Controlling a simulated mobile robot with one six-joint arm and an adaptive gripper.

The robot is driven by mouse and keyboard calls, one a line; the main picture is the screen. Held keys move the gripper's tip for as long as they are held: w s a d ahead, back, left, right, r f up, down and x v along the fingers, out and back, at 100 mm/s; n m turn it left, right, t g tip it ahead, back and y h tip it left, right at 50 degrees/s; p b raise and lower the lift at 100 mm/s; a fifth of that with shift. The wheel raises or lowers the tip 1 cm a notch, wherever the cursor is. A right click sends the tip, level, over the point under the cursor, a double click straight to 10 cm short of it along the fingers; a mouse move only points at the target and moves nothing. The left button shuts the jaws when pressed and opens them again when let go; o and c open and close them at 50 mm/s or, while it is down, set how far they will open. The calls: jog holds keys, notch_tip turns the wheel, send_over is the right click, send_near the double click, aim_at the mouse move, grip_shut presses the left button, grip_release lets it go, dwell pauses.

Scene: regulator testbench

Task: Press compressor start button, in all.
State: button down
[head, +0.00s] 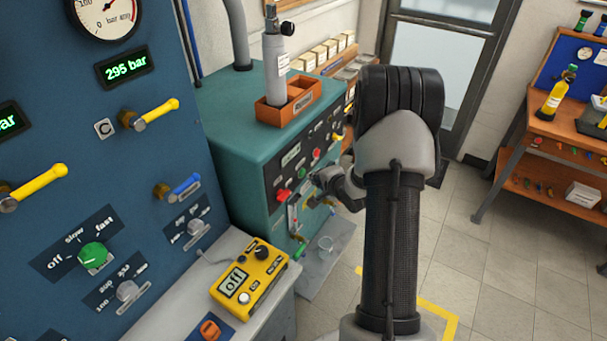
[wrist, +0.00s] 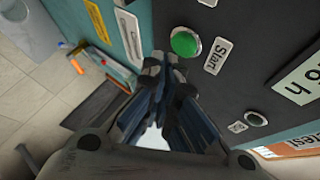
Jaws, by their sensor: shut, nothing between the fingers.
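The compressor is a teal cabinet (head: 222,112) with a dark front panel, left of my arm in the head view. Its round green button (wrist: 185,42) sits beside a white "Start" label (wrist: 217,56) in the wrist view. In the head view my gripper (head: 316,180) is at the panel, partly hidden by my own arm.
A red knob (head: 284,194) is lower left on the panel. A grey cylinder (head: 275,68) stands in an orange tray (head: 268,114) on the cabinet. A blue gauge panel (head: 60,125) and yellow box (head: 249,278) are at the left. Open floor (head: 500,260) lies to the right.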

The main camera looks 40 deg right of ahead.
jog(key=shift+w, duration=0.1)
dwell(0.3)
jog(key=shift+w+a, duration=0.15)
jog(key=shift+w, duration=0.15)
jog(key=shift+w+a, duration=0.2)
jog(key=shift+w, duration=0.25)
dwell(0.7)
jog(key=shift+s, duration=0.1)
jog(key=shift+s+d+p, duration=0.35)
jog(key=shift+s+p, duration=0.15)
jog(key=shift+s, duration=0.25)
jog(key=shift+s+d+p, duration=0.25)
jog(key=shift+s+d, duration=0.05)
jog(key=shift+s, duration=0.45)
jog(key=shift+s+d+p, duration=0.2)
jog(key=shift+s+d, duration=0.15)
jog(key=shift+s, duration=0.45)
jog(key=shift+s+d+p, duration=0.25)
jog(key=shift+s+d, duration=0.05)
jog(key=shift+s, duration=0.45)
